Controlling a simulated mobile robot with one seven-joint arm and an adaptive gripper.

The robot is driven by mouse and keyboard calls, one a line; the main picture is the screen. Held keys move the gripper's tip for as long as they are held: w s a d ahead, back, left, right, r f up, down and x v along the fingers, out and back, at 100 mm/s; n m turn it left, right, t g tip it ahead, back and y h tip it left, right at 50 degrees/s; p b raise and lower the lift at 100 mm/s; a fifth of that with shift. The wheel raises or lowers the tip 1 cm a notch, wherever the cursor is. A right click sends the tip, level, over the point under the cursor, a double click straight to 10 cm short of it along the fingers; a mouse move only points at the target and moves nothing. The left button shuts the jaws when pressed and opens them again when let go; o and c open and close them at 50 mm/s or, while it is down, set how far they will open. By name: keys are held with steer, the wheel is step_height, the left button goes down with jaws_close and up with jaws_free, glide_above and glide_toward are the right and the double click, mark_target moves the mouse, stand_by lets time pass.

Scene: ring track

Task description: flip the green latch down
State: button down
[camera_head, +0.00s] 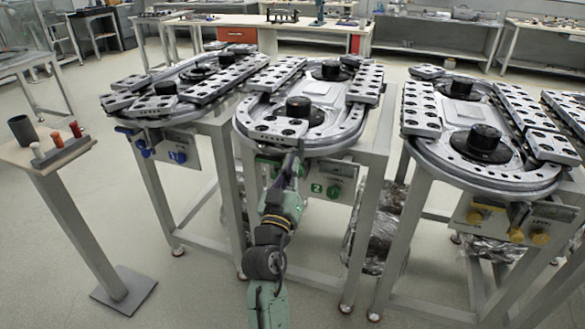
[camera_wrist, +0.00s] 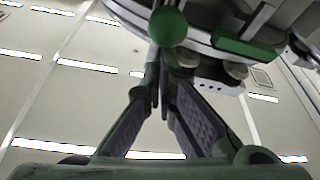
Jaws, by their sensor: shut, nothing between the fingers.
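The green latch (camera_head: 266,163) is on the front of the middle ring-track table, just under the ring's near edge; my gripper partly hides it. My gripper (camera_head: 294,158) is close to it, reaching up from below at the table's front. In the wrist view my gripper (camera_wrist: 165,85) is shut and empty, its fingers pointing up. A green ball (camera_wrist: 167,27) shows just beyond the fingertips, with a green bar (camera_wrist: 245,48) to its right. I cannot tell whether the fingers touch the ball.
The middle ring track (camera_head: 345,137) overhangs my gripper. A panel with green knobs (camera_head: 333,190) is just right of my arm. A blue-marked track (camera_head: 118,112) stands left, a yellow-marked one (camera_head: 450,155) right. A small stand (camera_head: 62,160) holds several cylinders.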

step_height(320, 180, down, 6)
steer(key=b, duration=0.6)
steer(key=shift+f, duration=0.1)
step_height(320, 180, up, 5)
steer(key=a+p, duration=0.1)
steer(key=p, duration=0.2)
steer(key=b+v, duration=0.4)
steer(key=v, duration=0.6)
steer(key=shift+f, duration=0.4)
steer(key=shift+w, duration=0.15)
